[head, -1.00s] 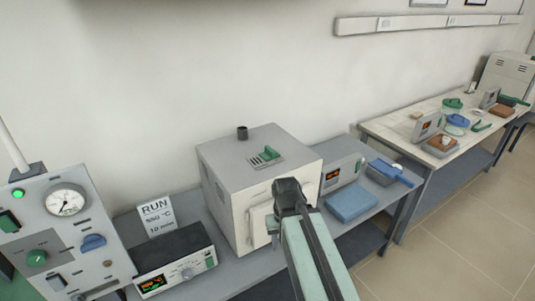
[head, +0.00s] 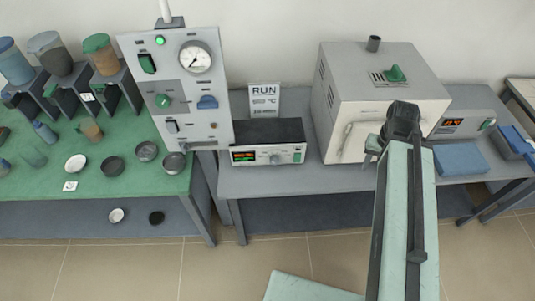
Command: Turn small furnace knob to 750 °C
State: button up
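The small furnace (head: 370,100) is a pale grey box with a green vent slider on top, standing on the grey bench. Left of it is a dark-topped controller (head: 268,135) with a lit orange display (head: 244,156) and a small knob (head: 274,158) on its front. The display digits are too small to read. My gripper (head: 372,148) shows only in part beside the furnace front, right of the controller and apart from the knob. My arm hides most of it, so its opening cannot be told.
A RUN card (head: 264,99) stands behind the controller; its temperature is blurred. A grey gauge panel (head: 181,90) stands to the left, beside a green table (head: 120,175) with dishes and jars. A second display unit (head: 462,122) and a blue block (head: 460,160) are right.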

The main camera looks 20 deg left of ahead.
aim_at(275, 159)
jog(key=u, duration=0.05)
jog(key=k, duration=1)
jog(key=u, duration=0.85)
jog(key=i, duration=0.2)
jog(key=z, duration=0.2)
